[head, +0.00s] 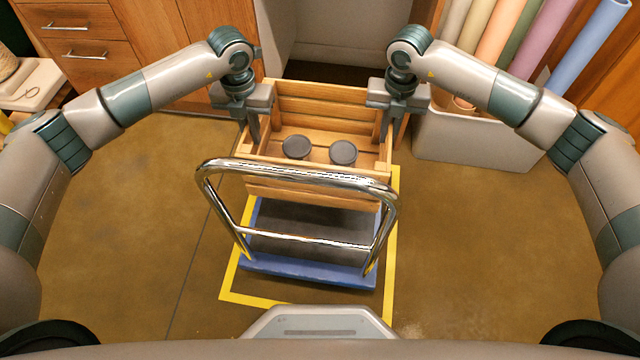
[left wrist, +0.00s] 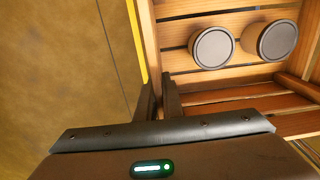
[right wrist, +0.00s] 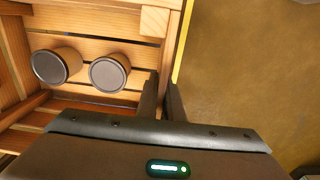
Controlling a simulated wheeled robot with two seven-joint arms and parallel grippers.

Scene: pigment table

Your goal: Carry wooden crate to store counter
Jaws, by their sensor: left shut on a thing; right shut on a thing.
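The wooden crate (head: 318,106) is slatted and open-topped, with two dark-lidded jars (head: 297,147) inside. It is held above the blue trolley (head: 310,270), beyond its chrome handle; how far above is hard to tell. My left gripper (head: 252,138) is shut on the crate's left side wall. My right gripper (head: 386,138) is shut on its right side wall. In the left wrist view the fingers (left wrist: 158,100) pinch the wall. In the right wrist view the fingers (right wrist: 162,98) do the same. The handle hides part of the crate's near side. I cannot pick out the store counter.
The chrome handle (head: 300,172) stands between me and the crate. Yellow floor tape (head: 392,235) surrounds the trolley. A pale bin (head: 470,140) of coloured rolls stands at the right. Wooden drawers (head: 80,45) stand at the back left. The floor at both sides is clear.

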